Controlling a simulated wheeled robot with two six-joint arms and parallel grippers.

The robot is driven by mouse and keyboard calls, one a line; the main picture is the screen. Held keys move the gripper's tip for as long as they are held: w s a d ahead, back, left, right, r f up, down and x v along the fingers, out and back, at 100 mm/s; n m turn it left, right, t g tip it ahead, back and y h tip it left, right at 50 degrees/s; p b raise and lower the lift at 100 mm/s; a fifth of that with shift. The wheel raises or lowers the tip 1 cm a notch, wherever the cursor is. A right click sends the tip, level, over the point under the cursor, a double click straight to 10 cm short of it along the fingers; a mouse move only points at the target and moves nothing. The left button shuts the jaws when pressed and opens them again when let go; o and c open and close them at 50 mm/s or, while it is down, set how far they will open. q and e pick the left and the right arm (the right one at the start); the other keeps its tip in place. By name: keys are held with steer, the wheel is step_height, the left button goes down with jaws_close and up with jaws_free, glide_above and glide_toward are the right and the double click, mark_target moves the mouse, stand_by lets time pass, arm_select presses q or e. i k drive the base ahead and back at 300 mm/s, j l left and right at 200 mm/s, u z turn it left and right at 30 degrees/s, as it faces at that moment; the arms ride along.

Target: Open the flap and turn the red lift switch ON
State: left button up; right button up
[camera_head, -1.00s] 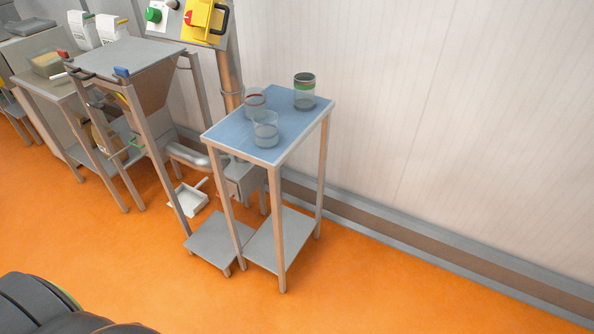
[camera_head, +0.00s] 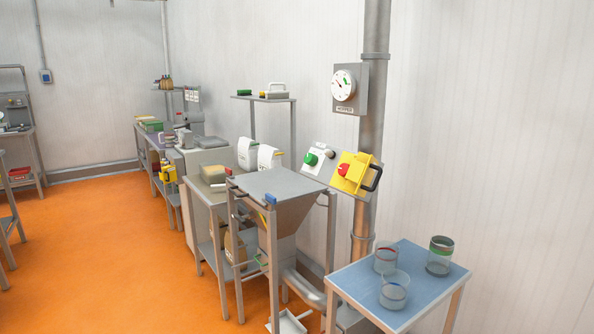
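A yellow box (camera_head: 354,174) with a red knob (camera_head: 344,170) and a dark handle (camera_head: 374,178) is mounted at the grey pipe, right of centre. Whether the yellow part is the flap, and whether it is open, I cannot tell. A grey-white panel (camera_head: 320,160) with a green knob (camera_head: 311,159) sits just left of it. I cannot tell which knob position is ON. Neither of my grippers shows in the head view.
A grey hopper (camera_head: 283,187) on a metal frame stands below the panels. A blue-topped table (camera_head: 348,282) with several clear cups stands at front right. A dial gauge (camera_head: 344,85) hangs on the pipe. Orange floor (camera_head: 110,250) is open at left.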

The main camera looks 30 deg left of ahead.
mark_target(343, 169)
steer(key=u, duration=0.8)
